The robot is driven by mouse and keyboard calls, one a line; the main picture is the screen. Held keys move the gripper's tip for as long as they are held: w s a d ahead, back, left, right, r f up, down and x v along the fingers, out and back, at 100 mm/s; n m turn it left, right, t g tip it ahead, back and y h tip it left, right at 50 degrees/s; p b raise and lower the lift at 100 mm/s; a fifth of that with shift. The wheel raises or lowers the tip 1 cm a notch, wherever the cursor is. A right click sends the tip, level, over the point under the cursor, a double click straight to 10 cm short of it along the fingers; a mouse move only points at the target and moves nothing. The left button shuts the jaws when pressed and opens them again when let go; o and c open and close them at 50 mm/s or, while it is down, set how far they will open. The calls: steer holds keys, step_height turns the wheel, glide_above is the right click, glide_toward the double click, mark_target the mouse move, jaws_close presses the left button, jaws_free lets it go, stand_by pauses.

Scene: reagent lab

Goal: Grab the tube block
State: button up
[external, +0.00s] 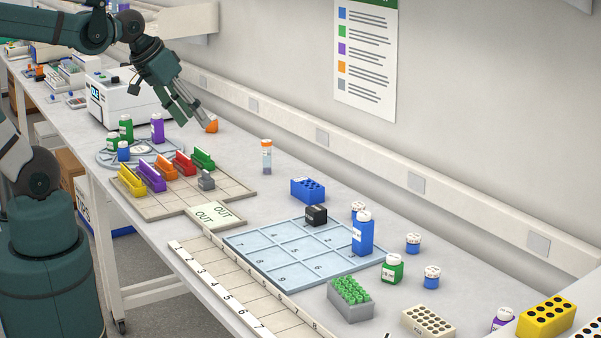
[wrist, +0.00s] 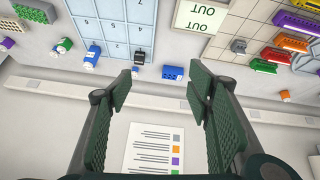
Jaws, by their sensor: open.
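Several block-shaped racks could be the tube block; I cannot tell which is meant. A blue block with holes (external: 307,190) lies on the bench behind the numbered tray; the wrist view shows it (wrist: 172,73) between and beyond my fingertips. A grey rack with green tubes (external: 350,297) stands in front of the tray and also shows in the wrist view (wrist: 33,11). A beige block with holes (external: 428,321) and a yellow block with dark holes (external: 547,316) are at the lower right. My gripper (external: 195,118) is open and empty, raised over the far bench, away from these blocks.
The numbered blue tray (external: 265,262) holds a black block (external: 316,214) and a tall blue bottle (external: 363,235). Small bottles stand around its right side. Coloured holders (external: 152,176) stand on a beige grid. The wall runs behind; bench around the blue block is mostly clear.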

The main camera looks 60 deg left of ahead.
steer(key=w+a+n+g, duration=0.15)
steer(key=w+n, duration=0.35)
steer(key=w, duration=0.7)
steer(key=n+g+h+b, duration=0.3)
steer(key=n+g+h, duration=0.15)
steer(key=n, duration=0.65)
glide_above(306, 183)
steer(key=a, duration=0.2)
steer(key=f, duration=2.3)
steer(key=shift+s+a+f, duration=0.1)
steer(key=shift+s+a, duration=0.1)
steer(key=shift+s, duration=0.1)
steer(key=shift+w+a+f+n+g, duration=0.2)
steer(key=shift+w+f+n+g, duration=0.1)
steer(key=shift+f, duration=0.3)
steer(key=shift+x, duration=1.3)
